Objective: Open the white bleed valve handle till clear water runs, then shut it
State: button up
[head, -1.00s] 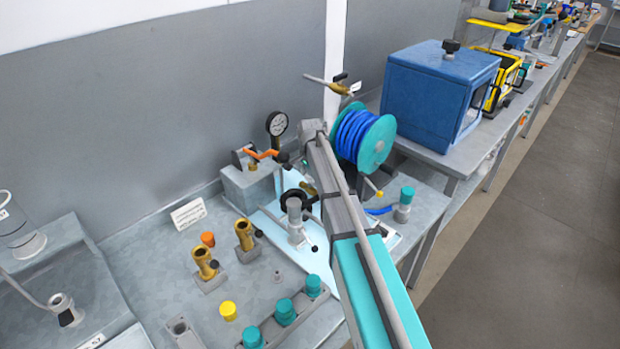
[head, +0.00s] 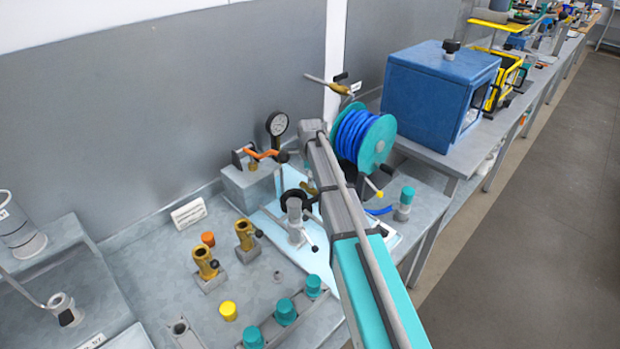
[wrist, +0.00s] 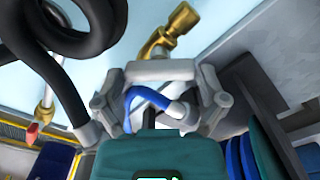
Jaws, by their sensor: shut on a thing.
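My gripper (wrist: 160,72) shows in the wrist view, its grey fingers closed together just in front of a brass valve fitting (wrist: 165,35). A pale piece, seemingly the white bleed valve handle, is between the fingers and mostly covered by them. A blue curved hose (wrist: 165,103) shows between the finger links, nearer my palm. In the head view my arm hides the gripper; a bit of brass (head: 308,188) shows at the arm's left edge. I see no running water.
A pressure gauge (head: 277,124) and an orange lever (head: 262,154) stand left of my arm. A blue hose reel (head: 375,145) is close on its right. A black looped hose (wrist: 75,35) hangs at upper left in the wrist view. Brass fittings (head: 205,263) stand on the bench.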

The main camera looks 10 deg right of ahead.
jog(key=m, duration=0.4)
jog(key=shift+s+m, duration=0.15)
jog(key=shift+m, duration=2.05)
jog(key=o, duration=0.8)
